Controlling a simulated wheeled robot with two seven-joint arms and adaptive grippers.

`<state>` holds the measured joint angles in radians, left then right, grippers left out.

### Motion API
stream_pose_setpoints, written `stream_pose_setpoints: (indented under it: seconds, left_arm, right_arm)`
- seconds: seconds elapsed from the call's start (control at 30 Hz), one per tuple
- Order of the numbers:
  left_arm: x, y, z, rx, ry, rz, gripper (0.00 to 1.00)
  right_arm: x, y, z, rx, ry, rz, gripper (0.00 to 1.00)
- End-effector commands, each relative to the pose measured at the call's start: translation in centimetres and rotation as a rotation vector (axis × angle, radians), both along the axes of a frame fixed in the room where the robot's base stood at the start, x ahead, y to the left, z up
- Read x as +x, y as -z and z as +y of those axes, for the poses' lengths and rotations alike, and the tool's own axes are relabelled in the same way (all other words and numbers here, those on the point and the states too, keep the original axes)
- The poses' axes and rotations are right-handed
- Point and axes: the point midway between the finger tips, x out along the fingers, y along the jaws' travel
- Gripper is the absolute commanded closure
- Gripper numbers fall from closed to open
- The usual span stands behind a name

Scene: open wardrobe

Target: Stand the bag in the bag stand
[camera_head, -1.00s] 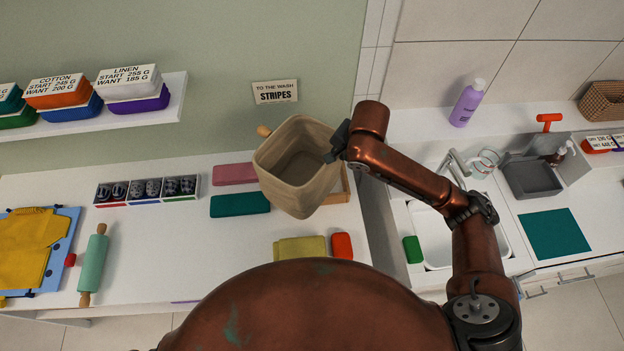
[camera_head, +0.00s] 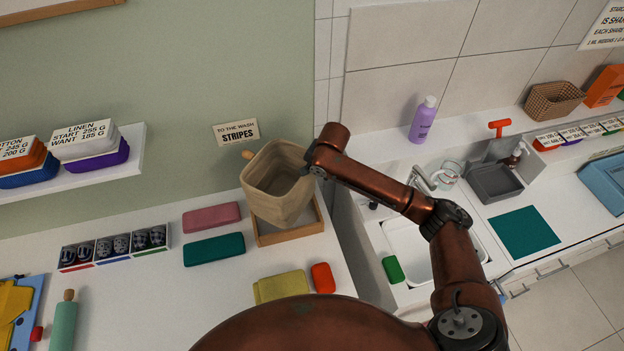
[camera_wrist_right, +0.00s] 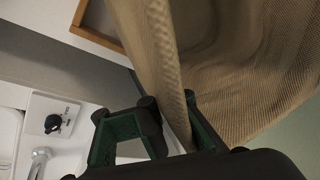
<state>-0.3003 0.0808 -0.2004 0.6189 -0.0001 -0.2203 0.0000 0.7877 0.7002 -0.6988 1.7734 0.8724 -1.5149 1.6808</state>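The bag (camera_head: 270,185) is a beige, open-topped woven bag, tilted slightly, with its mouth facing up. My right gripper (camera_head: 314,168) is shut on its right rim. In the right wrist view, the fingers of the right gripper (camera_wrist_right: 172,118) lie on both sides of the wall of the bag (camera_wrist_right: 235,70). The bag stand (camera_head: 292,235) appears to be the shallow wooden frame on the counter, below and partly behind the bag. Whether the bag's bottom touches it, I cannot tell. The stand's corner (camera_wrist_right: 98,28) shows in the right wrist view. My left gripper is out of view.
Pink (camera_head: 211,218) and teal (camera_head: 213,249) folded cloths lie left of the stand. A yellow cloth (camera_head: 281,286) and a red block (camera_head: 322,278) lie in front. A sink (camera_head: 408,245) is to the right. A wooden peg (camera_head: 247,155) shows behind the bag.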

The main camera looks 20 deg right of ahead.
Motion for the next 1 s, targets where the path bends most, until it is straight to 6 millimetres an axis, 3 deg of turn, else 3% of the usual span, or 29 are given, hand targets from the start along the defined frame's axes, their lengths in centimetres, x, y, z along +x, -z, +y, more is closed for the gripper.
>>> stream_pose_setpoints:
  seconds: [0.3, 1.0]
  left_arm:
    - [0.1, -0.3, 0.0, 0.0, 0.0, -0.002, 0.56]
    - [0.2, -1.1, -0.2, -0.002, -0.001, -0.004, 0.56]
  right_arm:
    - [0.4, 3.3, -0.2, 0.0, 0.001, -0.001, 1.0]
    - [0.4, 4.7, -0.2, 0.001, 0.0, -0.001, 1.0]
